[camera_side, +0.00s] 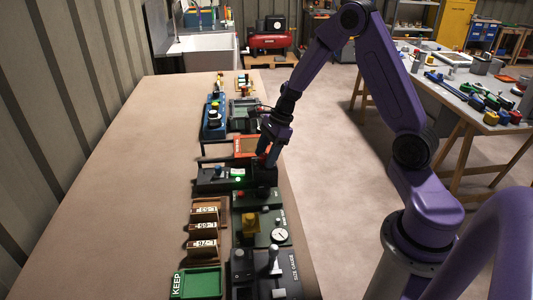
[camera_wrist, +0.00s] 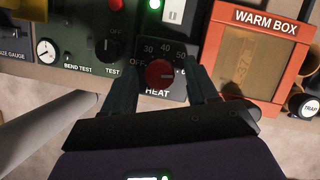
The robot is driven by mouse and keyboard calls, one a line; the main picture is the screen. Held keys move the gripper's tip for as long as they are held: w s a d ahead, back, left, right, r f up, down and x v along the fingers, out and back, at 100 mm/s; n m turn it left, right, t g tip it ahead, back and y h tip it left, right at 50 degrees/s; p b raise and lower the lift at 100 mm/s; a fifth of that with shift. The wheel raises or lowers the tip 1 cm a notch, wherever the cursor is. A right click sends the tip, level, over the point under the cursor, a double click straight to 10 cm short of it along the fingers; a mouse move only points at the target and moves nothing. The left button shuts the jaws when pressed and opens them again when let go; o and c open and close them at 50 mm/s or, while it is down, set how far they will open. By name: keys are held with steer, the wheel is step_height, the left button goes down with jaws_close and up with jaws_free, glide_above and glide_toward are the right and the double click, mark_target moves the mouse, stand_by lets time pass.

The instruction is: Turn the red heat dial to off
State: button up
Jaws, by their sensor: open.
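The red heat dial (camera_wrist: 159,73) is a round knob on a black plate (camera_wrist: 151,49) marked OFF, 30, 40, 50 and HEAT in the wrist view. I cannot make out which mark it points to. My gripper (camera_wrist: 158,79) is open, with one finger on each side of the dial; a gap shows on both sides. Whether the fingertips are level with the knob is unclear. In the side view my gripper (camera_side: 266,156) is low over the row of devices and largely hides the dial.
The warm box (camera_wrist: 258,60) with an orange frame stands right of the dial in the wrist view. A black test knob (camera_wrist: 108,49) and a bend test gauge (camera_wrist: 47,50) are to its left. In the side view several wooden racks (camera_side: 203,226) and a green KEEP tray (camera_side: 197,283) stand nearer. The bench's left side is clear.

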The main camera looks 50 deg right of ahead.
steer(key=c, duration=1)
steer(key=shift+c, duration=0.2)
